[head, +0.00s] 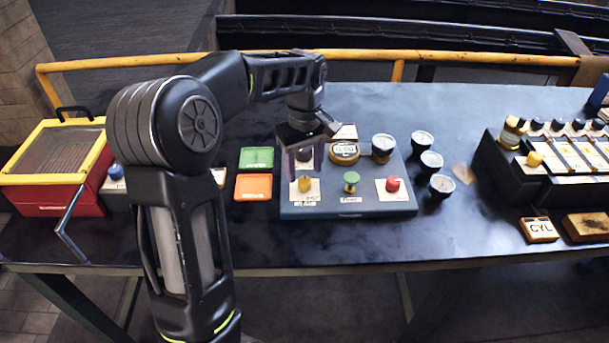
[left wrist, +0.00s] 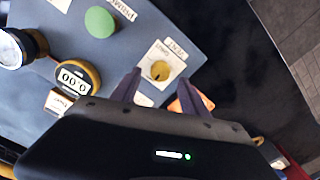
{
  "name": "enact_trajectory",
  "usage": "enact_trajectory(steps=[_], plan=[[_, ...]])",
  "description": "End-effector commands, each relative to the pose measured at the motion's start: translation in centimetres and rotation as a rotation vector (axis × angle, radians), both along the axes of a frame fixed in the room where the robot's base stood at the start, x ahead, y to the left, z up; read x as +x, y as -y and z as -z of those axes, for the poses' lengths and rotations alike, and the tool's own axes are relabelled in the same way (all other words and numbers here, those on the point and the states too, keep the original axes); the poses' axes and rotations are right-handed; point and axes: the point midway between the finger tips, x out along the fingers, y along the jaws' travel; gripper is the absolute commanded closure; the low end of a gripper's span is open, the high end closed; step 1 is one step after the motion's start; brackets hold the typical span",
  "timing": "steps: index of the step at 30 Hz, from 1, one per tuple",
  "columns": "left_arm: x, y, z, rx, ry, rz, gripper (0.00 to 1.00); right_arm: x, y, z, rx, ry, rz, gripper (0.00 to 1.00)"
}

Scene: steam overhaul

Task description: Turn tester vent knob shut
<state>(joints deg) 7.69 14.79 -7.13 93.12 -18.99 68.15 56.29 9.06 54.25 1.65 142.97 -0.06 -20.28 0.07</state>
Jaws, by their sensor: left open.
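The yellow vent knob (head: 305,183) sits on a pale label plate at the front left of the blue-grey tester panel (head: 345,208). It also shows in the left wrist view (left wrist: 160,70), beside a label that seems to read VENT. My left gripper (head: 304,158) is over the panel's left part, just behind the knob. In the left wrist view its two fingers (left wrist: 160,88) are apart and empty, with the knob beyond the gap between their tips. I see no contact with the knob. My right gripper is not in view.
The panel also bears a green knob (head: 351,178), a red knob (head: 393,184), a round counter (head: 344,150) and a gauge (head: 383,142). Green (head: 257,157) and orange (head: 253,187) trays lie left. Loose gauges (head: 431,160) stand right. The table front is clear.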

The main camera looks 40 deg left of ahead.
Motion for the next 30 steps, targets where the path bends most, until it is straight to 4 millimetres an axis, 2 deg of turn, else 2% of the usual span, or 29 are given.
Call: enact_trajectory(steps=[6, 17, 30], plan=[[-0.1, 0.0, 2.8, 0.0, -0.002, 0.0, 0.48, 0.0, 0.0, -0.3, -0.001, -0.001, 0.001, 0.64], [0.0, 0.0, 3.4, 0.0, 0.0, 0.0, 0.48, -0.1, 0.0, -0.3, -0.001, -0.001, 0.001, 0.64], [0.0, 0.0, 3.3, 0.0, 0.001, 0.0, 0.84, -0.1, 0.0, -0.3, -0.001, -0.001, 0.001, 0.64]])
